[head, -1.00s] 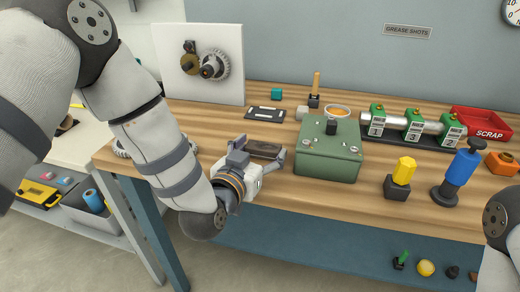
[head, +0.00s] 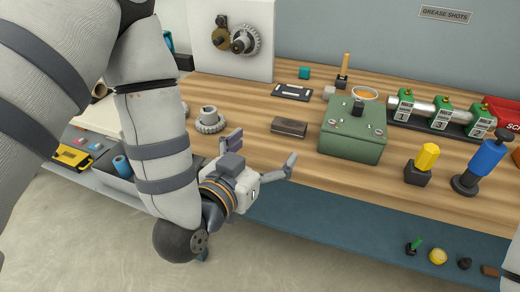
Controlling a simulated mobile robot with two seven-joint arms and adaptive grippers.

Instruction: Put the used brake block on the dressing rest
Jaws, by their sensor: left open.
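A brown-grey oblong block (head: 289,127), which looks like the used brake block, lies flat near the front of the wooden bench, left of the green box. I cannot tell whether a low rest lies under it. No thing is clearly marked as the dressing rest; a flat dark plate with a pale strip (head: 292,91) lies farther back. My left gripper (head: 265,145) is open and empty at the bench's front edge. Its fingers are spread, with the block beyond them and apart from them. My right gripper is out of view.
The green box (head: 353,132) stands right of the block. A grey gear (head: 209,121) sits to the left. A yellow-topped knob (head: 426,157) and a blue-handled tool (head: 483,165) stand on the right. Bare wood surrounds the block.

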